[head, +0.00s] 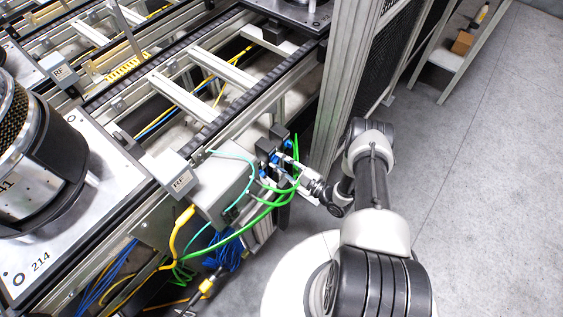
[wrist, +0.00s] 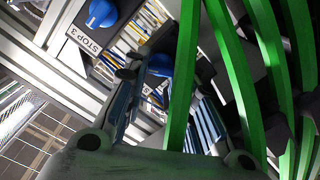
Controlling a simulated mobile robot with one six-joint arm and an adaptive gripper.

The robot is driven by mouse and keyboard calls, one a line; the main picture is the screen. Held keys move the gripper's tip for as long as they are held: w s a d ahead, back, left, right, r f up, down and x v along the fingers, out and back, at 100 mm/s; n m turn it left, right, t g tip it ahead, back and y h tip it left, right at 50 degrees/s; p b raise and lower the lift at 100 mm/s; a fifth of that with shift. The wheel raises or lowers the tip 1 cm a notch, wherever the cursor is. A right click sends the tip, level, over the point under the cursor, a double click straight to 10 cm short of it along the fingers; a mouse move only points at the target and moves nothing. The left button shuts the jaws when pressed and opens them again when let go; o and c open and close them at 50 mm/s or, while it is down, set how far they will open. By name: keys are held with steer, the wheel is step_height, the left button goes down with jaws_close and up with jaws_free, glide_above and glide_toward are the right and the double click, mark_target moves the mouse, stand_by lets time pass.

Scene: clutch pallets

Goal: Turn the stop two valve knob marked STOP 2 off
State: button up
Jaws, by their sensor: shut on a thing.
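A blue valve knob (wrist: 100,14) on a black block, with a label reading STOP 3, shows at the top left of the wrist view. A second blue knob (wrist: 160,65) lies lower right, partly hidden behind my gripper and a green hose; its label cannot be read. My gripper (wrist: 165,88) is closed in on this second knob, one finger on each side; the exact contact is hidden. In the head view my gripper (head: 287,164) reaches the dark valve blocks (head: 264,147) with small blue knobs, at the conveyor's side.
Green hoses (wrist: 265,60) cross close to my gripper on the right; they loop beside it in the head view (head: 262,208). A grey box (head: 224,188) stands left of the valves, and a metal fence post (head: 340,75) behind. Floor (head: 480,190) at right is clear.

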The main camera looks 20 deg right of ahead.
steer(key=n, duration=0.5)
steer(key=shift+n+p, duration=0.3)
steer(key=shift+p, duration=0.05)
steer(key=n+p, duration=0.1)
steer(key=n, duration=0.4)
steer(key=shift+f+n, duration=0.15)
steer(key=shift+n, duration=0.25)
steer(key=o, duration=1.1)
steer(key=shift+c, duration=0.2)
steer(key=shift+s, duration=0.1)
steer(key=v, duration=1.1)
steer(key=shift+s+d, duration=0.2)
steer(key=shift+s, duration=0.15)
